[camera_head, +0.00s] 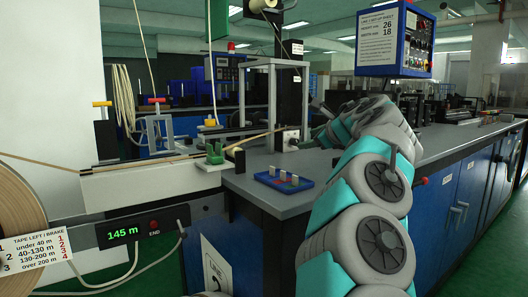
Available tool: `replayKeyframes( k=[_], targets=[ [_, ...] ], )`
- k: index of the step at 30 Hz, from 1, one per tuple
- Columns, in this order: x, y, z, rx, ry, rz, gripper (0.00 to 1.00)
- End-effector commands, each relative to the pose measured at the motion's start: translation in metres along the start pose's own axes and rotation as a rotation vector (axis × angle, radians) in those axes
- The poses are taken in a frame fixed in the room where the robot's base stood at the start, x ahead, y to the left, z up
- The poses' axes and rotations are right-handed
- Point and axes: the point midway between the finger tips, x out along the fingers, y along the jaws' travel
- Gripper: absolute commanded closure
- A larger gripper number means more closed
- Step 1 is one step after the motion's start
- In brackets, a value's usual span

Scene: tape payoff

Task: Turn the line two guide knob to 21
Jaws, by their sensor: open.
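My arm reaches from the lower right up to the bench and bends left. My gripper (306,142) is at its far end, small and partly hidden by the wrist; it is open. It is close to a small pale block with a dark round part (290,139) at the foot of the black column. I cannot tell whether this is the line two guide knob, and no scale or number on it is readable. A tape strand runs left from there over the green guide block (215,153). Whether the fingers touch anything is too small to tell.
A hanging sheet (377,36) shows 26 and 18. A display (124,234) reads 145 m. Red (154,100) and yellow (102,104) T-handles stand left. A tape roll (22,207) is at far left.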

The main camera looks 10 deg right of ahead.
Motion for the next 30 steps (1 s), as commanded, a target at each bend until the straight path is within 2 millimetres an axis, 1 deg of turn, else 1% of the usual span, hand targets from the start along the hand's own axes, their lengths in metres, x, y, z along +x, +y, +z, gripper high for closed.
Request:
replayKeyframes(
  k=[1,5,8,15,21,25,30],
  targets=[
    [0.000,-0.005,-0.005,-0.026,0.006,-0.013,0.41],
    [0.005,-0.009,-0.005,-0.053,0.011,-0.020,0.41],
    [0.016,-0.008,-0.004,-0.053,0.009,-0.015,0.41],
    [0.050,-0.009,-0.003,-0.050,0.007,-0.014,0.41],
    [0.070,-0.009,-0.004,-0.051,0.010,-0.016,0.41],
    [0.076,-0.009,-0.004,-0.048,0.008,-0.015,0.41],
    [0.078,-0.009,-0.005,-0.047,0.008,-0.017,0.41]
  ],
)
